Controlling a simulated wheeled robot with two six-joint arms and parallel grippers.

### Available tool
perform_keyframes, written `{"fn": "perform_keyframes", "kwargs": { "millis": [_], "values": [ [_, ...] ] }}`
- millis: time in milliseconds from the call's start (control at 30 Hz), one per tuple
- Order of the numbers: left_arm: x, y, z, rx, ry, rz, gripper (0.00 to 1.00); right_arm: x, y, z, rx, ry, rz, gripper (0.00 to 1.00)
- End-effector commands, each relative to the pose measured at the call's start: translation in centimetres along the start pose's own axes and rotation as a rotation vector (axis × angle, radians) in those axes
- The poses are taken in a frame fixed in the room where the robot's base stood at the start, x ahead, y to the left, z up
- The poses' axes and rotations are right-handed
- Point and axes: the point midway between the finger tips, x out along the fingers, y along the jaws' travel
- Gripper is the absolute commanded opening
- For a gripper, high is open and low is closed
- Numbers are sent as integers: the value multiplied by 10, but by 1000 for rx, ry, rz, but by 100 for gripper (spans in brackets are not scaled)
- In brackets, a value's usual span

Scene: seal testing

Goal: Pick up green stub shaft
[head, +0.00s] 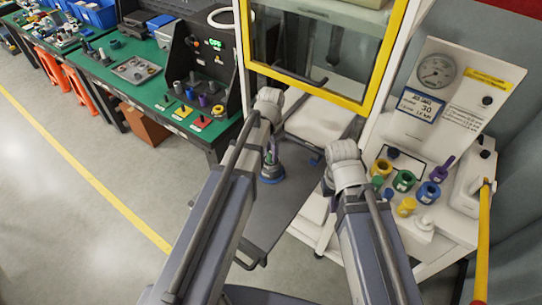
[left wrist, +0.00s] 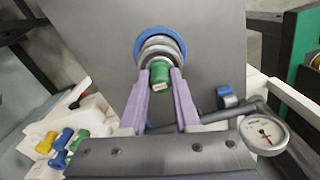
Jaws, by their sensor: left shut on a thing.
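The green stub shaft (left wrist: 160,72) is between the purple fingers of my left gripper (left wrist: 161,84) in the left wrist view. The fingers press on it from both sides. Grey rings and a blue ring (left wrist: 142,32) lie beyond its far end; whether they are joined to it I cannot tell. In the head view, my left gripper (head: 270,157) is over the grey plate (head: 285,205), with the blue ring (head: 271,180) beneath it. The green part is small and partly hidden there. My right arm ends at a wrist beside the plate, and its gripper does not show.
A yellow-framed cabinet (head: 305,85) stands ahead. A green workbench (head: 128,60) with a tray (head: 137,69) is at the left. The floor at lower left is clear.

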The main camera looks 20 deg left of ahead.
Motion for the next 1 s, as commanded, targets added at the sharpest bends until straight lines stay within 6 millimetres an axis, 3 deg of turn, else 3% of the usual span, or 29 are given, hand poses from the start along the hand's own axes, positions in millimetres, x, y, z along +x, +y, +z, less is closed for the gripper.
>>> {"fn": "perform_keyframes", "kwargs": {
  "millis": [267,800,1000],
  "values": [
    [-17,0,0,0,0,0,0,-17,2,1,3,0,-1,0],
    [-92,0,0,0,0,0,0,-91,8,6,12,-1,-3,0],
    [-101,0,0,0,0,0,0,-100,9,6,10,-2,-3,0]
  ]
}}
